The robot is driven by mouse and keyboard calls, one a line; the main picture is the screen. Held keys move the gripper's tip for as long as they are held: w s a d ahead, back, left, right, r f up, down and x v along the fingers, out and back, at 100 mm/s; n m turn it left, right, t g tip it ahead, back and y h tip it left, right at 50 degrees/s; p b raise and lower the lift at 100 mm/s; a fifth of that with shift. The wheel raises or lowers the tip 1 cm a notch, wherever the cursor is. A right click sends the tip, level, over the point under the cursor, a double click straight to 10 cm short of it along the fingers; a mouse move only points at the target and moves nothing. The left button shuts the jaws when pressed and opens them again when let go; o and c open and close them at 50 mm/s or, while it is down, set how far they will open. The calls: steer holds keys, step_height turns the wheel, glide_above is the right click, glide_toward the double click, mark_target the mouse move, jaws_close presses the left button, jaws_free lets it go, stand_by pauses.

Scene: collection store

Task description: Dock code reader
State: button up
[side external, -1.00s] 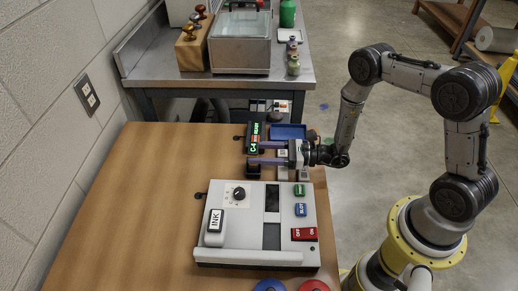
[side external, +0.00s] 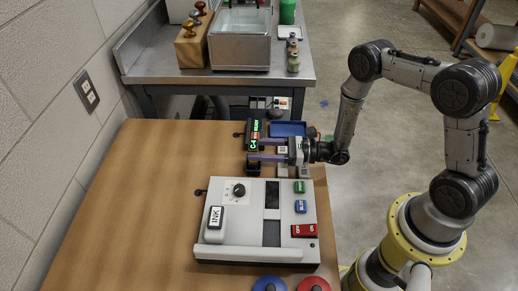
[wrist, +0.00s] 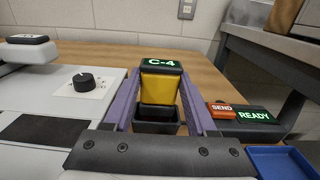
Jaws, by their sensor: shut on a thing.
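The code reader (wrist: 161,87) has a yellow body and a black top showing a lit green "C-4". My gripper (wrist: 159,77) has long purple fingers shut on it, one on each side. The reader is upright. An open black holder (wrist: 157,119) lies between the fingers, on the camera side of the yellow body. I cannot tell whether the reader's foot is seated in anything. In the side external view my gripper (side external: 254,149) reaches in from the right, near the table's far edge, with the lit C-4 between its fingertips.
A black unit with a lit READY panel (wrist: 254,116) and red SEND key (wrist: 221,110) stands right beside the fingers. A blue tray (side external: 289,129) lies beyond the gripper. A grey console (side external: 225,238) with INK pad and buttons stands nearer. The table's left side is clear.

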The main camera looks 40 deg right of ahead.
steer(key=shift+f, duration=0.55)
steer(key=o, duration=0.8)
steer(key=shift+c, duration=0.2)
steer(key=shift+f, duration=0.1)
steer(key=shift+s+d, duration=0.1)
steer(key=shift+d, duration=0.05)
steer(key=shift+v, duration=5.35)
